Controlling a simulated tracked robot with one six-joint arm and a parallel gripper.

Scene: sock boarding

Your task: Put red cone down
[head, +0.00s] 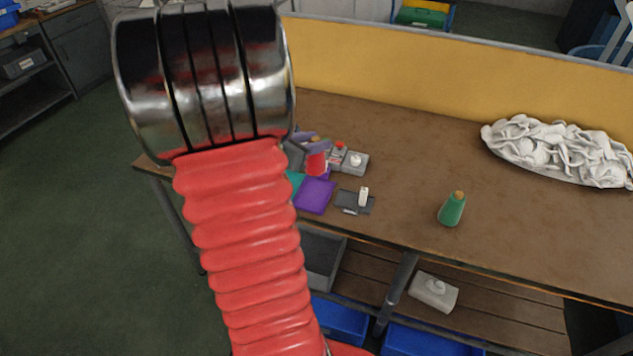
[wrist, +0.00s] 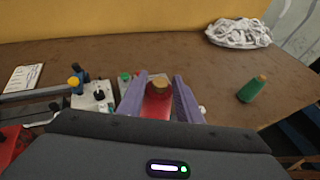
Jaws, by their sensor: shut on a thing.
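The red cone (wrist: 158,104) has a tan tip and is held between the two lilac fingers of my gripper (wrist: 160,86) in the wrist view. Its lower end is hidden behind the dark gripper body. In the head view the red cone (head: 316,164) shows in part beyond my red arm, among small items at the table's left part. I cannot tell whether its base touches the table. A green cone (head: 452,210) with a tan tip stands upright on the brown table (head: 410,165), to the right of my gripper. It also shows in the wrist view (wrist: 251,90).
Grey blocks with a red button (head: 338,149) and a white knob (head: 355,161) stand close by. A purple square (head: 314,196) and a dark tray (head: 353,202) lie nearer the front edge. A white cloth pile (head: 560,153) lies at right. The table between is clear.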

